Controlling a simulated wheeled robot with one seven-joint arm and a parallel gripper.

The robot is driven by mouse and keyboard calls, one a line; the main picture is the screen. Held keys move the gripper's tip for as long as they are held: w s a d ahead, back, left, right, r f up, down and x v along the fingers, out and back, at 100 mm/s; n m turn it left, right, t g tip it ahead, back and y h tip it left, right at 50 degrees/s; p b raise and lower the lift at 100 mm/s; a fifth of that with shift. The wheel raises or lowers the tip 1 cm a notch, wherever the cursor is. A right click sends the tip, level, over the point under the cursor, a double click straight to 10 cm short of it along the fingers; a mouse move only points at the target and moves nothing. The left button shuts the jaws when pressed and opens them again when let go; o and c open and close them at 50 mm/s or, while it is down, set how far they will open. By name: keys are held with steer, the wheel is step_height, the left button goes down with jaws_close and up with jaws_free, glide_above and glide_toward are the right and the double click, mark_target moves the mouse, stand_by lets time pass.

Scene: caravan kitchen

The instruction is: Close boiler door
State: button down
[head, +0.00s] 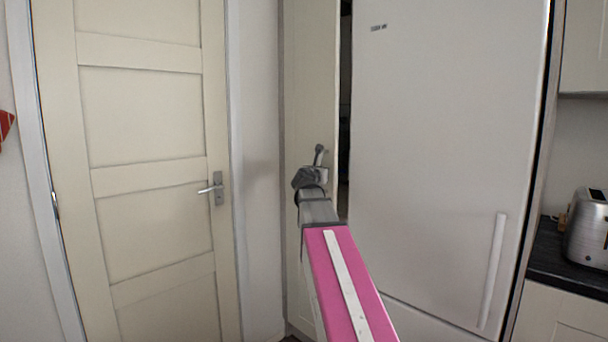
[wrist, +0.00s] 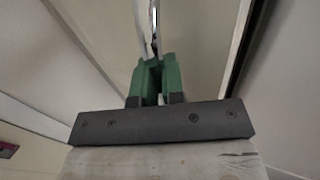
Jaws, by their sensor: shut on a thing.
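The boiler door appears to be the narrow cream panel (head: 311,85) left of the tall white fridge door in the head view. A dark gap runs along its right edge, so it stands slightly ajar. The panel also fills the middle of the wrist view (wrist: 200,40). My gripper (head: 319,162) is at the panel's front, near its right edge. In the wrist view its green fingers (wrist: 156,72) are shut on the thin silver door handle (wrist: 143,25). The gripped part of the handle is hidden between the fingers.
A white fridge door (head: 440,130) with a vertical handle (head: 493,270) stands close on the right. A cream room door (head: 145,120) with a lever handle (head: 211,188) is on the left. A toaster (head: 588,230) sits on the dark counter (head: 548,262) at far right.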

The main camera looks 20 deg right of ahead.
steer(key=shift+w+d, duration=0.2)
steer(key=shift+d, duration=0.7)
steer(key=shift+w+d, duration=0.15)
steer(key=shift+d, duration=0.7)
steer(key=shift+w+d, duration=0.2)
steer(key=shift+d, duration=0.7)
steer(key=c, duration=1.3)
jaws_free()
steer(key=shift+s, duration=0.1)
glide_toward(331, 170)
steer(key=shift+w+d+f, duration=0.2)
steer(key=shift+w+d, duration=0.05)
steer(key=shift+w, duration=0.25)
steer(key=shift+w+d+f, duration=0.15)
steer(key=shift+w+d, duration=0.05)
steer(key=shift+w, duration=0.3)
